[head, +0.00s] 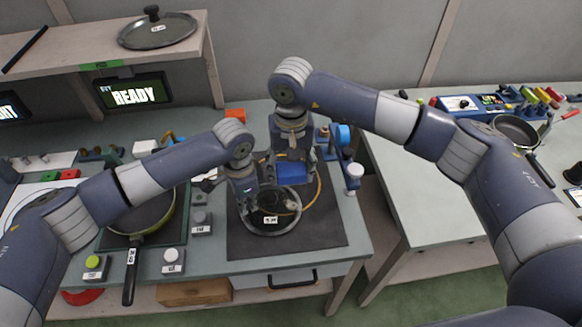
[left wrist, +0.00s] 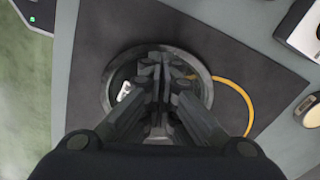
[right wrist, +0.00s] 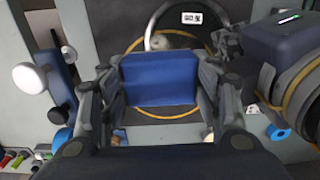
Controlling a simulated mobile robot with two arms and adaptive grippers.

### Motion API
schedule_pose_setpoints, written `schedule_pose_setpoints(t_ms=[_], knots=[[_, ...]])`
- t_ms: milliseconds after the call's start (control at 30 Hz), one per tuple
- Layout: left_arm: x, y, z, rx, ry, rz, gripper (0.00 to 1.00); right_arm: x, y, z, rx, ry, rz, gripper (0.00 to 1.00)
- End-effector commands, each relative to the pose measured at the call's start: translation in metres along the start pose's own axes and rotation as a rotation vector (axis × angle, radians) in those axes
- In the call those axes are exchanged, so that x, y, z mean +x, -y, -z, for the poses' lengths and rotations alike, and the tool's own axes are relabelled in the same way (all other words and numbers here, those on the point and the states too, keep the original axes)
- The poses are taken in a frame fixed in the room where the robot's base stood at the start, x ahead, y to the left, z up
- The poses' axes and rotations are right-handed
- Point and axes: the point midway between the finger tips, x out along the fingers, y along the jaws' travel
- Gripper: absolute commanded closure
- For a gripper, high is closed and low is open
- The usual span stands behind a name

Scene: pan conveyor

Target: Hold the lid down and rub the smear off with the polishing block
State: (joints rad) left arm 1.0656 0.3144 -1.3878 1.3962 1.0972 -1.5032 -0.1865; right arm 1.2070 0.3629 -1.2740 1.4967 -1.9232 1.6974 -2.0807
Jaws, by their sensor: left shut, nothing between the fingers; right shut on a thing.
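The round lid (head: 262,229) with a metal rim and a white label lies flat on a dark mat; it also shows in the left wrist view (left wrist: 208,92) and at the top of the right wrist view (right wrist: 150,32). A pale brownish smear (right wrist: 172,40) is on the lid, partly hidden. My left gripper (head: 266,196) is shut and empty, its fingertips over the lid's middle; I cannot tell whether they touch it. My right gripper (right wrist: 160,72) is shut on the blue polishing block (head: 292,173), behind the lid, apart from the smear.
A shelf (head: 95,50) carries another lid (head: 157,30). A blue-capped fixture (head: 342,135) and a white knob (head: 354,172) stand right.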

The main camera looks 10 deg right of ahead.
Motion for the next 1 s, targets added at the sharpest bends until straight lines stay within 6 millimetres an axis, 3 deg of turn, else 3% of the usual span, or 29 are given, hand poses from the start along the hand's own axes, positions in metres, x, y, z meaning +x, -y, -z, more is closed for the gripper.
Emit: schedule_pose_setpoints(t_ms=[1000], knots=[[0.021, 0.0, 0.0, -0.001, 0.0, -0.001, 1.0, 0.0, 0.0, 0.0, 0.0, 0.0, 0.0, 0.61]])
